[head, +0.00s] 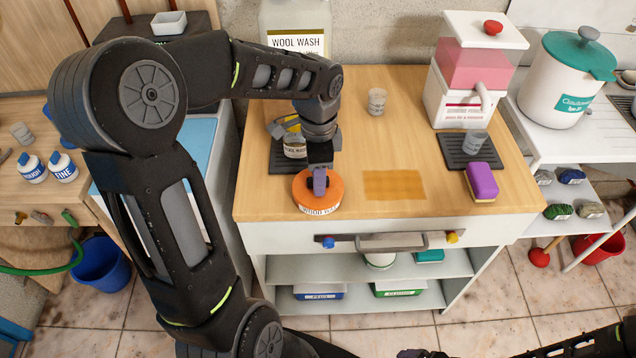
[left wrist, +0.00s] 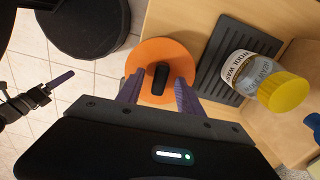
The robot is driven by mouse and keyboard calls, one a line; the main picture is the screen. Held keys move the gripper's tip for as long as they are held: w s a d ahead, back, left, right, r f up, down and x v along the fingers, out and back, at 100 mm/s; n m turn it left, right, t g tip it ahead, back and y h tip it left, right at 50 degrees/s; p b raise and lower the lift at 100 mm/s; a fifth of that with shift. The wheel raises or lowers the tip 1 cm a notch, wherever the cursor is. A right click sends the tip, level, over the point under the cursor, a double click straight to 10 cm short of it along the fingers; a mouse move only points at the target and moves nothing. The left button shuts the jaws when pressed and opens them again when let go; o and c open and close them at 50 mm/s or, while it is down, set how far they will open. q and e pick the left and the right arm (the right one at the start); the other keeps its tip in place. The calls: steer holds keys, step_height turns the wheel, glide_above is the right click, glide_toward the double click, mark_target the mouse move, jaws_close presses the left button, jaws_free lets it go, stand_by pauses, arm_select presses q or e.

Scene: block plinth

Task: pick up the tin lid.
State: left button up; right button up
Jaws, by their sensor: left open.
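The tin lid (head: 333,189) is a round orange disc on a tin with a "WOOD WAX" label, near the front left of the wooden worktop. In the left wrist view the lid (left wrist: 150,54) has a black upright knob (left wrist: 161,77) at its middle. My left gripper (head: 319,184) points down over the lid. Its purple fingers (left wrist: 158,88) are open, one on each side of the knob, with gaps showing. Whether the fingertips touch the lid is unclear. A part of my right gripper (left wrist: 42,94) shows at the left of the wrist view, well away from the lid.
A yellow-capped wool wash jar (left wrist: 258,80) stands on a dark ribbed mat (left wrist: 216,64) behind the tin. A beaker (head: 377,101), a pink-and-white dispenser (head: 468,70) and a purple sponge block (head: 482,181) stand farther right. The amber patch (head: 394,185) beside the tin is clear.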

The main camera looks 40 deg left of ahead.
arm_select(q)
jaws_close()
stand_by(0.5)
